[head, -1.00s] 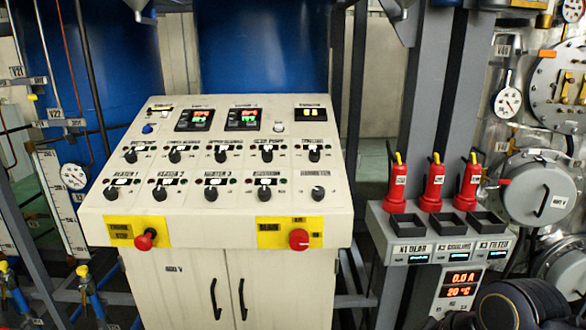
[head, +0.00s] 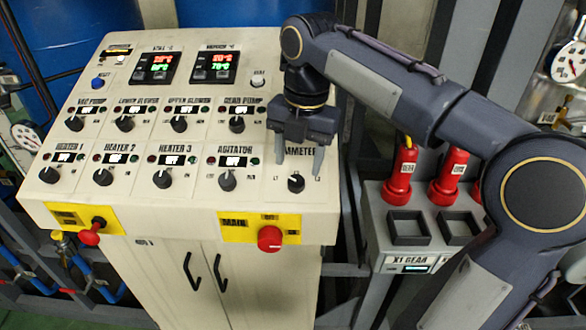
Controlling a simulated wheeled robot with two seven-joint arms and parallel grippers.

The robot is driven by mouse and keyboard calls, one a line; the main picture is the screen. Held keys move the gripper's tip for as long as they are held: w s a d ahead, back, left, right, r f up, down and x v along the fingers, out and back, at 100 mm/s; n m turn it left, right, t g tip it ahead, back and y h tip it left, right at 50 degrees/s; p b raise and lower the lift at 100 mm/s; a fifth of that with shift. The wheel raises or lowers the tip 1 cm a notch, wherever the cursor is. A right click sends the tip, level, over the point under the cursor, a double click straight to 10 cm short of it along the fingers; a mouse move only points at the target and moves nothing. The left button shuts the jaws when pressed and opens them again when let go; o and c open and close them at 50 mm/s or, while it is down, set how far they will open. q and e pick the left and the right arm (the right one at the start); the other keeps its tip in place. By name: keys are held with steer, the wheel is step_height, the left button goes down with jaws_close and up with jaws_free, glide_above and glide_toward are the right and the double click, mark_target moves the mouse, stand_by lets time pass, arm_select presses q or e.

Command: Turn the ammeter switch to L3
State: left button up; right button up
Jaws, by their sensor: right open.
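The ammeter switch (head: 296,184) is a black round knob at the lower right of the sloped cream control panel (head: 200,140). Its "AMMETER" label is partly covered by my gripper. Small position marks show at its left and right; its pointer seems to face roughly up, but it is too small to be sure. My right gripper (head: 299,165) is open and points down, its two fingers spread just above and behind the knob. I cannot tell whether they touch the panel. My left gripper is out of view.
The agitator knob (head: 228,180) sits left of the ammeter switch, among several similar knobs. A red main switch (head: 270,238) on a yellow plate is below.

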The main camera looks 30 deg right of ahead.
mark_target(297, 179)
steer(key=f, duration=0.4)
steer(key=shift+w, duration=0.2)
steer(key=shift+f, duration=0.3)
steer(key=shift+c, duration=0.4)
steer(key=c, duration=0.9)
